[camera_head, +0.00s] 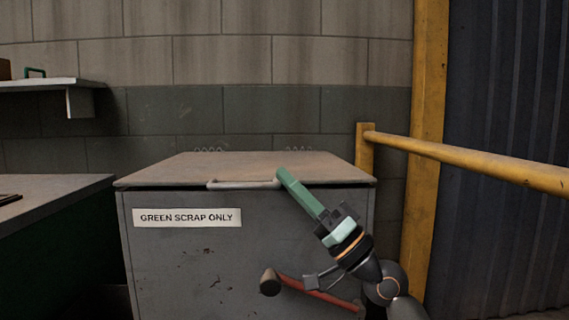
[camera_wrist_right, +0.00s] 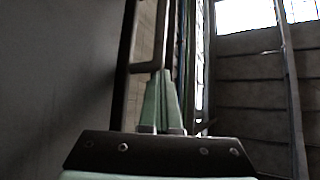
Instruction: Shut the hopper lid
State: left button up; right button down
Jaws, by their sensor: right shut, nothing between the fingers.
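The hopper is a grey metal bin (camera_head: 180,265) with a label reading "GREEN SCRAP ONLY". Its worn brownish lid (camera_head: 235,167) lies about flat over the top, with a thin dark line under its front edge; I cannot tell if it is fully seated. A pale bar handle (camera_head: 240,184) runs along the lid's front edge. My right gripper (camera_head: 281,174), with green fingers, is shut and empty at the right end of this handle; I cannot tell if it touches. In the wrist view the fingertips (camera_wrist_right: 163,75) are together beside a dark bar. My left gripper is out of view.
A red bar with a dark round end (camera_head: 270,282) is at the bin's front, below my right gripper. A yellow rail (camera_head: 470,163) and post stand to the right. A dark bench (camera_head: 50,195) is at left, below a wall shelf (camera_head: 40,84).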

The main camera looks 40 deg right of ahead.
jog(key=shift+a+f, duration=0.15)
jog(key=shift+f, duration=1.45)
jog(key=r+v, duration=0.1)
jog(key=v, duration=1.1)
jog(key=shift+s+d, duration=0.25)
jog(key=shift+s, duration=0.2)
